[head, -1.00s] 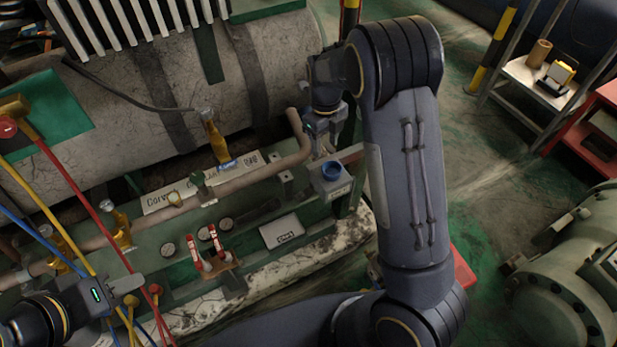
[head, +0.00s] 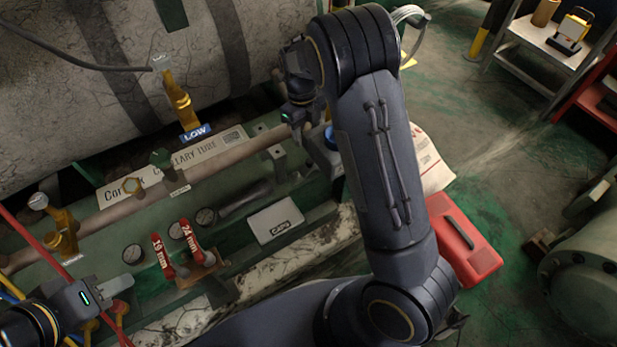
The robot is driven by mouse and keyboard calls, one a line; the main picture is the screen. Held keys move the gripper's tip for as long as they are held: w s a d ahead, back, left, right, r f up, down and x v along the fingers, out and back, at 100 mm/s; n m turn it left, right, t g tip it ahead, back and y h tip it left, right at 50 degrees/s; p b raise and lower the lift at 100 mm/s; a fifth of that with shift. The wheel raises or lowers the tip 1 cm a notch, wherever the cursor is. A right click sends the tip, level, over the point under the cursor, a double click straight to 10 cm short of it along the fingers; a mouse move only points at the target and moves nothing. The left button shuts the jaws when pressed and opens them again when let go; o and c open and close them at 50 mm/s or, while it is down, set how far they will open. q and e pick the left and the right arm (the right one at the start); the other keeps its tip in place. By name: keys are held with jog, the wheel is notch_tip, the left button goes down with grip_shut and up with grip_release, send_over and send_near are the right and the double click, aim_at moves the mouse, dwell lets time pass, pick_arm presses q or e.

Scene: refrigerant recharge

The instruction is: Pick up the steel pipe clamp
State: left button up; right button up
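I cannot make out a steel pipe clamp for certain in the head view. My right gripper (head: 299,128) points down near the right end of this pipe, beside a grey box with a blue ring (head: 331,138). Its fingertips are small and partly hidden, so I cannot tell whether it holds anything. My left gripper (head: 118,286) is at the lower left, left of the red-handled wrenches (head: 163,256). It shows side-on, and its finger gap is unclear.
A brass valve with a blue LOW tag (head: 178,98) stands behind the pipe. A flat grey CAPS box (head: 275,221) lies on the bench. My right arm covers the bench's right end. A red toolbox (head: 466,241) is on the floor; green floor lies open beyond it.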

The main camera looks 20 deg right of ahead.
aim_at(310, 160)
jog(key=f+b, duration=0.1)
jog(key=f, duration=0.3)
jog(key=shift+s+f+b, duration=0.2)
jog(key=shift+f+b, duration=0.1)
jog(key=shift+b, duration=0.1)
jog(key=f+b, duration=0.1)
jog(key=f, duration=0.1)
jog(key=s+f+b, duration=0.1)
jog(key=f+b, duration=0.1)
jog(key=shift+s+f, duration=0.1)
jog(key=shift+f, duration=0.25)
pick_arm(q)
notch_tip(310, 160, down, 6)
jog(key=shift+r, duration=0.15)
pick_arm(e)
jog(key=shift+r, duration=0.1)
grip_shut()
